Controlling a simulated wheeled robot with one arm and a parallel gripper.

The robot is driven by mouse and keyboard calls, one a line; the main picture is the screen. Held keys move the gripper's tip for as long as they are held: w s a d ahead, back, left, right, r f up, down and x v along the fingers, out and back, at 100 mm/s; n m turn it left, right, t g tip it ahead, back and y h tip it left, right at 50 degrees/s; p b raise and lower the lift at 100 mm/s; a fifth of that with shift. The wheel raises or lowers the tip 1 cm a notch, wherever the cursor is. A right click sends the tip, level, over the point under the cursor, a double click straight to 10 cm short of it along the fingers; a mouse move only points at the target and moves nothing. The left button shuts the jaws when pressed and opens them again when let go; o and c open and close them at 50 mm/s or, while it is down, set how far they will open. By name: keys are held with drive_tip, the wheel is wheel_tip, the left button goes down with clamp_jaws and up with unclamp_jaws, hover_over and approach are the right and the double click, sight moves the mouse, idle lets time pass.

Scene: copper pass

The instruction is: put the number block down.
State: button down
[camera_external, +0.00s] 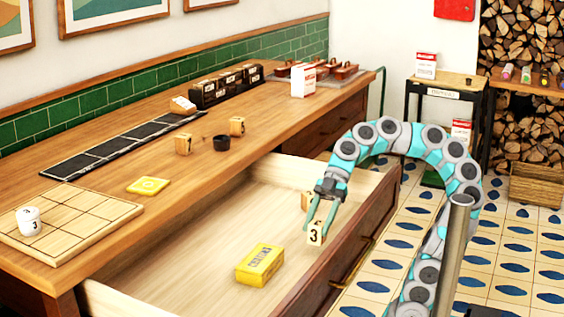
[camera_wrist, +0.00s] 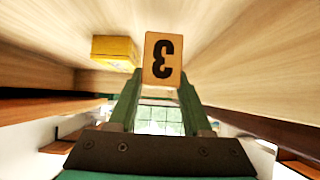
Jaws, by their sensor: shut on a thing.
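The number block (camera_external: 315,235) is a pale wooden block with a black 3 on its face. My gripper (camera_external: 322,212) is shut on it and holds it over the open drawer (camera_external: 180,268), near the drawer's front wall. In the wrist view the block (camera_wrist: 162,60) sits between the two green fingertips (camera_wrist: 160,82), and its 3 appears upside down. I cannot tell whether the block touches the drawer floor. Another pale wooden block (camera_external: 306,200) is in the drawer just behind, partly hidden by my gripper.
A yellow box (camera_external: 260,265) lies in the drawer left of the held block; it also shows in the wrist view (camera_wrist: 115,50). The counter holds a gridded board (camera_external: 75,220) with a white numbered piece (camera_external: 28,220), a yellow tile (camera_external: 148,185), a dark strip (camera_external: 115,150) and a small black cup (camera_external: 221,142).

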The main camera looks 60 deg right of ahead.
sight(318, 234)
drive_tip(key=shift+f, duration=1.75)
drive_tip(key=shift+b, duration=0.3)
drive_tip(key=shift+c, duration=1.7)
unclamp_jaws()
drive_tip(key=shift+r, duration=0.15)
drive_tip(key=v, duration=1.1)
drive_tip(key=shift+d, duration=0.4)
drive_tip(key=shift+r, duration=0.15)
